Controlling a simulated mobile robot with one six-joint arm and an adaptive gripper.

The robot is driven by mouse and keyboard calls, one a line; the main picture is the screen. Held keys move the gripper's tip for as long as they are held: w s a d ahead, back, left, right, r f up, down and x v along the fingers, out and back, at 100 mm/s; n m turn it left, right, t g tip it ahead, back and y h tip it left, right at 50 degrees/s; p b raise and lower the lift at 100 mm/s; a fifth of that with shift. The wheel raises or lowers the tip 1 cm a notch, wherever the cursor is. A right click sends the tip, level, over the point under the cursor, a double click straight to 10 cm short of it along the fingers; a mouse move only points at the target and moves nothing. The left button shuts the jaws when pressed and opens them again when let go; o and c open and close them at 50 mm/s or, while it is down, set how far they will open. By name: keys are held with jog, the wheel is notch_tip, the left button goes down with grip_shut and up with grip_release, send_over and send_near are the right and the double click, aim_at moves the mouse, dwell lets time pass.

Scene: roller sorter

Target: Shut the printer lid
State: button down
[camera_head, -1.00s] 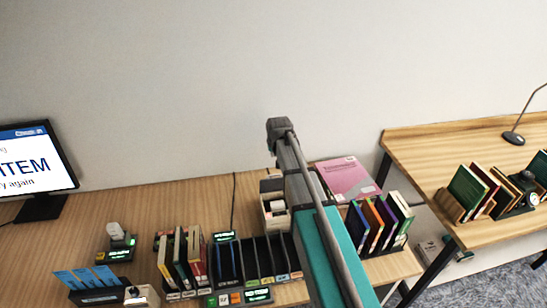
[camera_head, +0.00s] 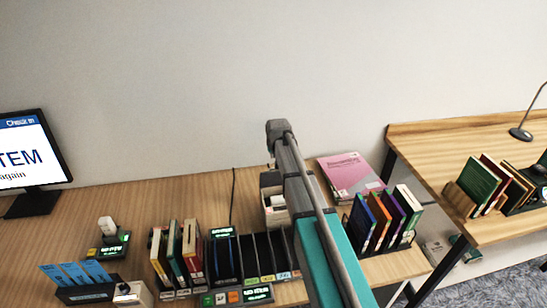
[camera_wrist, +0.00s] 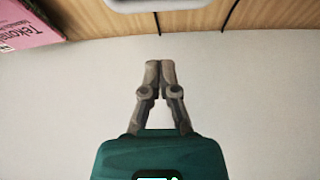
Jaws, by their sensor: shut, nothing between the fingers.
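A beige box-shaped unit with a dark raised flap and a white roll or paper inside, which looks like the printer (camera_head: 269,193), stands at the back of the long desk. My arm partly covers its right side in the head view. My gripper (camera_wrist: 160,63) shows in the wrist view, its two fingers shut together and empty, with pale wall behind them. A pale rounded edge (camera_wrist: 160,4) is cut off at the top of the wrist view, apart from the fingertips; I cannot tell what it belongs to.
A pink book (camera_head: 349,176) lies right of the unit and also shows in the wrist view (camera_wrist: 27,22). Book racks (camera_head: 225,262) stand in front, with another rack of books (camera_head: 385,220) to the right. A monitor (camera_head: 28,160) stands far left. A second desk (camera_head: 430,150) is at right.

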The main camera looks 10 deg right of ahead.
aim_at(275, 175)
jog(key=shift+s+f+b, duration=0.15)
jog(key=shift+s+f, duration=0.15)
jog(key=shift+s, duration=0.6)
jog(key=shift+s+f+b, duration=0.15)
jog(key=shift+s+f, duration=0.15)
jog(key=shift+s, duration=0.6)
jog(key=shift+a, duration=0.15)
jog(key=shift+s+a, duration=0.15)
